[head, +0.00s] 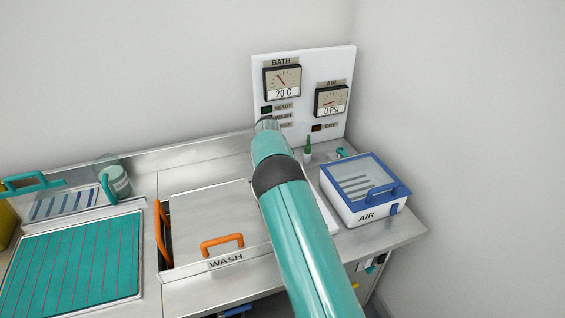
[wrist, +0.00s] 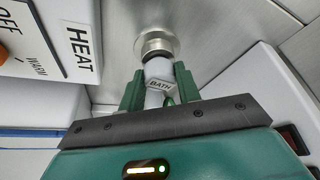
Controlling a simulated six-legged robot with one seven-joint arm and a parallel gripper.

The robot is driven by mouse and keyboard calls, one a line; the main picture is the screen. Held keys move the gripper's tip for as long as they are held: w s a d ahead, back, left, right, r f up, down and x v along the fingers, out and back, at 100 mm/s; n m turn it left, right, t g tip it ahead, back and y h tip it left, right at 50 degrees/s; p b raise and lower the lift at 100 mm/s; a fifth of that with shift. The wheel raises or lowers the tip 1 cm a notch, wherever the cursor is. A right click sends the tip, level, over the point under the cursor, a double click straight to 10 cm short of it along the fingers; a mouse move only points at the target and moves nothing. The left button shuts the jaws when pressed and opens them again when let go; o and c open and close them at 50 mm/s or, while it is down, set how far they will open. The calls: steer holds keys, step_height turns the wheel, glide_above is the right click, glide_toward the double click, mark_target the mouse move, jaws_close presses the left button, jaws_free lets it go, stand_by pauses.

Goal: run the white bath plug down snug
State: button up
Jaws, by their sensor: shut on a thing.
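In the head view my own arm hides the plug and the gripper.
A HEAT panel (wrist: 82,48) stands left in the wrist view. In the head view, the gauge board (head: 306,100) is behind my arm, the AIR box (head: 366,208) is to its right and the WASH lid (head: 205,222) to its left.

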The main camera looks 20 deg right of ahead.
steer(key=shift+f+m+g, duration=0.1)
steer(key=shift+m+g, duration=0.2)
steer(key=shift+m, duration=0.6)
steer(key=shift+m+g, duration=0.3)
steer(key=shift+m, duration=0.5)
steer(key=o, duration=0.6)
steer(key=shift+c, duration=0.2)
steer(key=shift+n, duration=0.7)
